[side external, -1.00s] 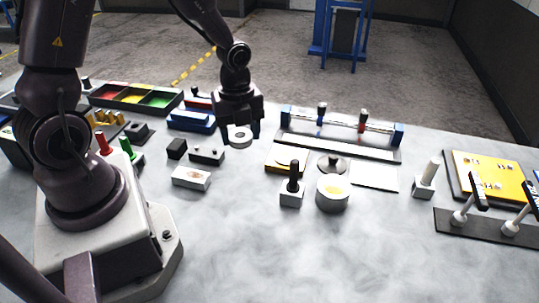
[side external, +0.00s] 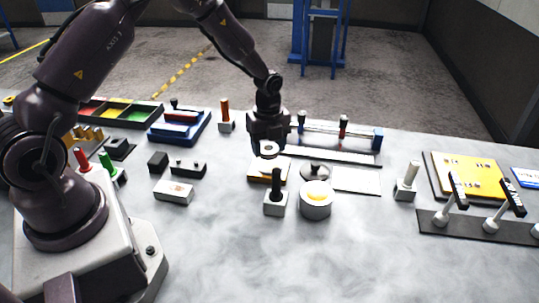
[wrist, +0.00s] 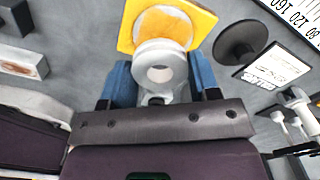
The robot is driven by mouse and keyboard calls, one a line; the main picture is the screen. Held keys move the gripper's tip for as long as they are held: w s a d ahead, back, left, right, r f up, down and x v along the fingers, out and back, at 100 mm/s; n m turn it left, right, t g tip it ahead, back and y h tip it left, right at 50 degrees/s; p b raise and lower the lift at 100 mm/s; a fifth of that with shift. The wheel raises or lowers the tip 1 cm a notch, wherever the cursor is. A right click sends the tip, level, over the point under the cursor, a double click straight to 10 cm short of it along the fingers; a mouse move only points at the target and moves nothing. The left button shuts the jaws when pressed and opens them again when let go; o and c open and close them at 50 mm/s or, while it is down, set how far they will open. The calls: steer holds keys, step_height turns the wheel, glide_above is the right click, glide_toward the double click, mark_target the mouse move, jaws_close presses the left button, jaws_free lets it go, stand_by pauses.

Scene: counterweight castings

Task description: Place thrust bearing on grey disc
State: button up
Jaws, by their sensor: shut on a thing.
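The thrust bearing is a pale grey ring (side external: 269,147) with a round hole. My gripper (side external: 270,151) is shut on it; in the wrist view the ring (wrist: 146,58) sits between the blue finger pads (wrist: 163,78). I hold it above the table, over or close to a yellow-orange square plate (side external: 257,178). A pale round piece lies on that plate (wrist: 125,34), partly hidden by the ring. A dark grey disc with a small central knob (side external: 314,171) lies just right of the plate; it also shows in the wrist view (wrist: 232,40). My gripper is left of this disc.
A black-handled post on a white block (side external: 275,205) and a white cylinder with a yellow top (side external: 316,207) stand in front. A white card (side external: 356,180) lies right of the disc. The front table is clear.

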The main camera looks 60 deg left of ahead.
mark_target(269, 147)
steer(key=shift+w+f, duration=0.15)
steer(key=shift+f, duration=0.75)
steer(key=shift+w+f, duration=0.1)
steer(key=shift+f, duration=0.75)
steer(key=shift+f, duration=0.15)
steer(key=o, duration=1)
